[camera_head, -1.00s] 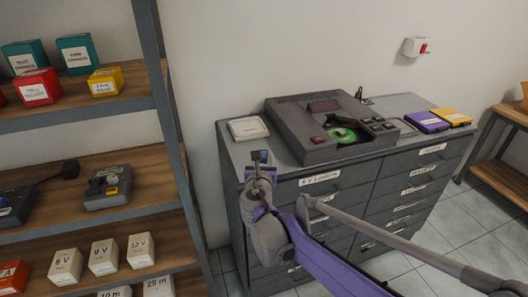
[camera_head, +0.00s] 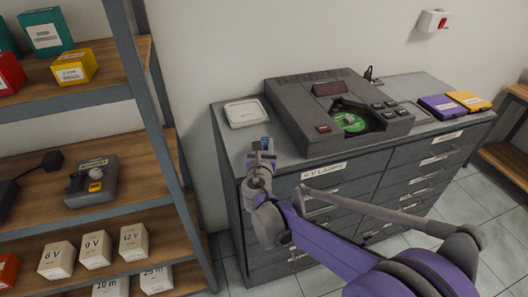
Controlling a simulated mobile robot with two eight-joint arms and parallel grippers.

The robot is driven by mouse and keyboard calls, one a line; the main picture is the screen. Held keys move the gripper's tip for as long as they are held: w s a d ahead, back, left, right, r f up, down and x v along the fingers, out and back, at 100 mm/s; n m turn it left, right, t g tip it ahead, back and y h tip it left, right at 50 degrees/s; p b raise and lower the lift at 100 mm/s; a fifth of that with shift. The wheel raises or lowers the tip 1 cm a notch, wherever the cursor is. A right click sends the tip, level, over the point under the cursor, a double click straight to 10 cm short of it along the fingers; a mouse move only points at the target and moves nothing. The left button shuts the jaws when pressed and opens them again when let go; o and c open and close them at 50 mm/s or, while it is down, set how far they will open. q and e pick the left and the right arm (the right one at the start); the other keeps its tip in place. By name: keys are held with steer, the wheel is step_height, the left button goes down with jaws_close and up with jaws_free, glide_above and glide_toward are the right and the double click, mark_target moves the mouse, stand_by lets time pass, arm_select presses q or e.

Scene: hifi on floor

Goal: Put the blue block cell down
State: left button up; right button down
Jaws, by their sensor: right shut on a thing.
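My right gripper (camera_head: 262,152) is shut on the small blue block cell (camera_head: 265,142), of which only a small blue part shows at the fingertips. The gripper and cell appear over the front left part of the grey drawer cabinet's top (camera_head: 232,140). I cannot tell whether the cell touches the top. The purple and grey right arm comes in from the lower right. My left gripper is not in view.
A grey disc player (camera_head: 300,110) with a green disc (camera_head: 349,122) stands behind and right of the gripper. A white tray (camera_head: 246,113) lies behind it. Purple (camera_head: 439,107) and yellow (camera_head: 469,100) cases lie at the right. A loaded shelf (camera_head: 120,200) stands left.

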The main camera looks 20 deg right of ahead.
mark_target(264, 152)
steer(key=shift+f, duration=1.45)
steer(key=shift+f, duration=0.2)
steer(key=c, duration=0.6)
jaws_free()
steer(key=shift+r, duration=0.1)
